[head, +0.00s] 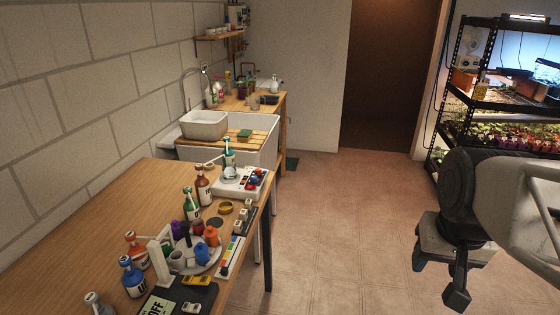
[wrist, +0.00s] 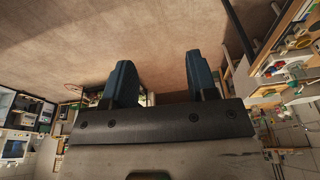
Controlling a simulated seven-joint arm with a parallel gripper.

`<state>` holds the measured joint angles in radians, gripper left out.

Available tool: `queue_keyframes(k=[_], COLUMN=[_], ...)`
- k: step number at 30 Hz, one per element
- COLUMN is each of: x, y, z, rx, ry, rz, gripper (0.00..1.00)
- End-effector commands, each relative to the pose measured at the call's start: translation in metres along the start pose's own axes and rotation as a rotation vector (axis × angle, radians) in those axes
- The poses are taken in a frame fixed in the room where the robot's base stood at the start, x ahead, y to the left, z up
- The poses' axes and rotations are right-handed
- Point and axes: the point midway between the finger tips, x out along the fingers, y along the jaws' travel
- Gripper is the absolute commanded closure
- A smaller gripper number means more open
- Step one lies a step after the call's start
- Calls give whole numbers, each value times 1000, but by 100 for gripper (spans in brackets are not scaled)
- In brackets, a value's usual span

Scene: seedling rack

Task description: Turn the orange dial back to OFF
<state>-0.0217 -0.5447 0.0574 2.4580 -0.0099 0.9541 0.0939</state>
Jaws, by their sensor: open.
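I cannot make out an orange dial for certain in either view. A small orange object (head: 211,236) stands among coloured pieces on a round tray on the wooden table; it looks more like a bottle or figure than a dial. An orange-brown block (head: 463,80) sits on the seedling rack, too small to tell what it is. My gripper (head: 457,290) hangs over the open floor at the right of the head view, apart from the table and the rack. In the wrist view its two blue fingers (wrist: 161,80) are spread with nothing between them.
The wooden table (head: 95,235) at the left carries several bottles and a white-topped device (head: 240,181). A sink (head: 205,125) stands behind it. The dark metal seedling rack (head: 480,105) stands at the far right, with lit shelves. The floor (head: 340,220) between is clear.

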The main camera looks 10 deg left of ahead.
Motion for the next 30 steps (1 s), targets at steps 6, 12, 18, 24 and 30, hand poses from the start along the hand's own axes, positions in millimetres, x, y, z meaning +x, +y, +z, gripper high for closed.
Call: queue_keyframes(k=[6,12,18,24,30], x=[-9,-13,-14,-11,-5], y=[-17,-34,-53,-75,-100], z=[-52,-97,-142,-186,-229], rx=[45,88,131,175,219], ry=[-15,-29,-44,-57,-71], rz=[-5,-8,-9,-10,-9], gripper=[47,47,47,47,47])
